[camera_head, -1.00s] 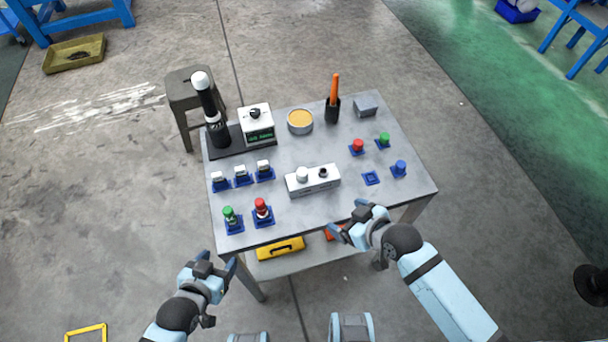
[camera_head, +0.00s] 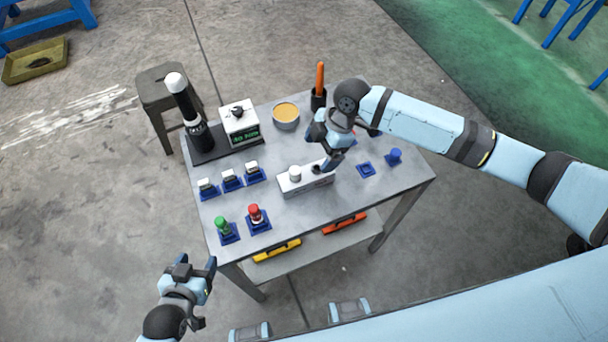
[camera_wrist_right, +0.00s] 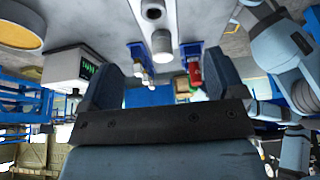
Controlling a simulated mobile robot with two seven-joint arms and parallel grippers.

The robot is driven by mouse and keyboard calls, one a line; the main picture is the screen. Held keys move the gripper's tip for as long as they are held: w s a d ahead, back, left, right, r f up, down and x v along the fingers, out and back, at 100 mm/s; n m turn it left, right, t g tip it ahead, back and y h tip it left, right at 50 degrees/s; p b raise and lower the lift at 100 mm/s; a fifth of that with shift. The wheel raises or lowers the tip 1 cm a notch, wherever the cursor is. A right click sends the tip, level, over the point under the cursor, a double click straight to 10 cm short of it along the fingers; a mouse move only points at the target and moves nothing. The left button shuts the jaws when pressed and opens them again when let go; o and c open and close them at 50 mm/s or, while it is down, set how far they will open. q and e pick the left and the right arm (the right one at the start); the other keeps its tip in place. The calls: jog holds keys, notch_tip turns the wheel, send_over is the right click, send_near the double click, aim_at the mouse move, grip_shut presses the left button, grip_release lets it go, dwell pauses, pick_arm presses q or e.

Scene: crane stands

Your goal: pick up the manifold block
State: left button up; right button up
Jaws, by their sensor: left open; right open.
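The manifold block (camera_head: 308,186) is a pale oblong block with a white cylinder and a dark round port on top, standing in the middle of the grey table (camera_head: 290,222). My right gripper (camera_head: 323,150) is open and empty above the block's right end. In the right wrist view the block (camera_wrist_right: 148,28) shows at the top, beyond my open right fingers (camera_wrist_right: 167,80), with nothing between them. The gripper covers a small part of the block's right end in the head view. My left gripper (camera_head: 197,266) is open and empty, off the table's front left corner.
Behind the block stand a meter box (camera_head: 239,123), a dark white-topped cylinder (camera_head: 185,105) and a round tin (camera_head: 286,114). Green (camera_head: 222,226) and red (camera_head: 256,214) fittings stand front left; a blue one (camera_head: 394,156) stands right. The table's front middle is clear.

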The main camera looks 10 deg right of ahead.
aim_at(306, 173)
jog(key=x, duration=0.5)
jog(key=shift+a+f, duration=0.1)
jog(key=shift+f, duration=0.2)
jog(key=shift+d+p+x, duration=0.2)
jog(key=shift+p+x, duration=0.15)
jog(key=shift+x, duration=1.05)
jog(key=shift+d+p+x, duration=0.15)
jog(key=shift+p+x, duration=0.15)
jog(key=shift+x, duration=1.05)
jog(key=shift+w+f, duration=0.1)
jog(key=shift+f, duration=0.1)
jog(key=c, duration=1.4)
jog(key=shift+w+r, duration=0.1)
grip_shut()
jog(key=shift+r, duration=0.15)
